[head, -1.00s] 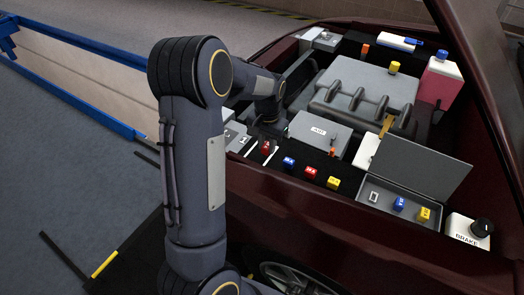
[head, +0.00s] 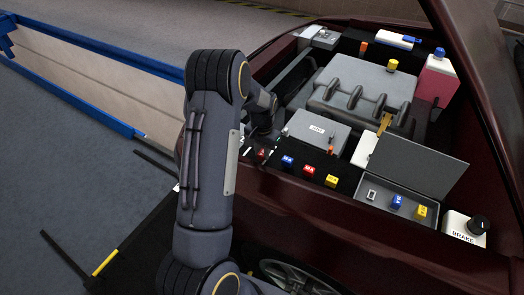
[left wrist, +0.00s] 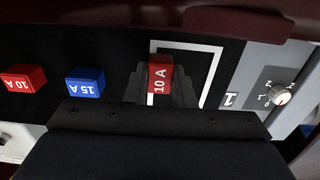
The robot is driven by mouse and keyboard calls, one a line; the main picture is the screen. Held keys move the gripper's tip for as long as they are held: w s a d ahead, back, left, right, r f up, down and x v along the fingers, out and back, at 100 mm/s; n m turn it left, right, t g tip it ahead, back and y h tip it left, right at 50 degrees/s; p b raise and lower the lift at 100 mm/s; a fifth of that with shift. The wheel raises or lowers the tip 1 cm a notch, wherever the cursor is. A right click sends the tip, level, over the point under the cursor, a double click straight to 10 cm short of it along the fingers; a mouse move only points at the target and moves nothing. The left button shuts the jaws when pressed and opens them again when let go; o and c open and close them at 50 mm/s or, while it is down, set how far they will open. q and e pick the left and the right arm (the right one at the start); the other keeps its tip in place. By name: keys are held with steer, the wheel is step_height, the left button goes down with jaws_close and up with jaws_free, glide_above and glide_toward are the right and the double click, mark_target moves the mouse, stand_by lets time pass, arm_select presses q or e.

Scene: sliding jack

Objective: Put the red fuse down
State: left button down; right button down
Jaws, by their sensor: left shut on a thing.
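My left gripper (left wrist: 160,92) is shut on a red fuse (left wrist: 160,74) marked 10 A. In the left wrist view the fuse shows between the fingers, over the left part of a white square outline (left wrist: 208,47) on the black strip. I cannot tell whether it touches the strip. In the head view this fuse (head: 261,153) shows small beside my left arm, which hides most of the gripper and outline. A second red fuse (head: 309,170) stands in the row on the strip, and also shows in the left wrist view (left wrist: 22,77). My right gripper is not in view.
A blue fuse (head: 287,161) and a yellow fuse (head: 331,181) share the row. An open grey fuse box (head: 350,207) holds a blue and a yellow fuse. A grey box (head: 318,131) stands behind the row. A knob panel (left wrist: 270,95) lies right of the outline.

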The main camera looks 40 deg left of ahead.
mark_target(262, 152)
arm_select(q)
steer(key=shift+f, duration=0.2)
steer(key=c, duration=1.2)
jaws_free()
steer(key=shift+c, duration=0.2)
steer(key=shift+r, duration=0.15)
steer(key=shift+r+p, duration=0.3)
steer(key=shift+r, duration=0.05)
step_height(262, 152, up, 11)
steer(key=b, duration=0.1)
steer(key=s+d+r+t+h, duration=0.1)
steer(key=s+d+r+t, duration=0.1)
steer(key=s+d+r, duration=0.3)
steer(key=s+d+r+t+h, duration=0.1)
steer(key=s+d, duration=0.6)
steer(key=s, duration=0.3)
steer(key=s+d+r+t+h, duration=0.1)
steer(key=s+d+r+t, duration=0.1)
steer(key=s+d, duration=0.5)
steer(key=s, duration=0.3)
steer(key=shift+s+t+h, duration=0.3)
steer(key=shift+s+h, duration=0.05)
steer(key=shift+h, duration=0.05)
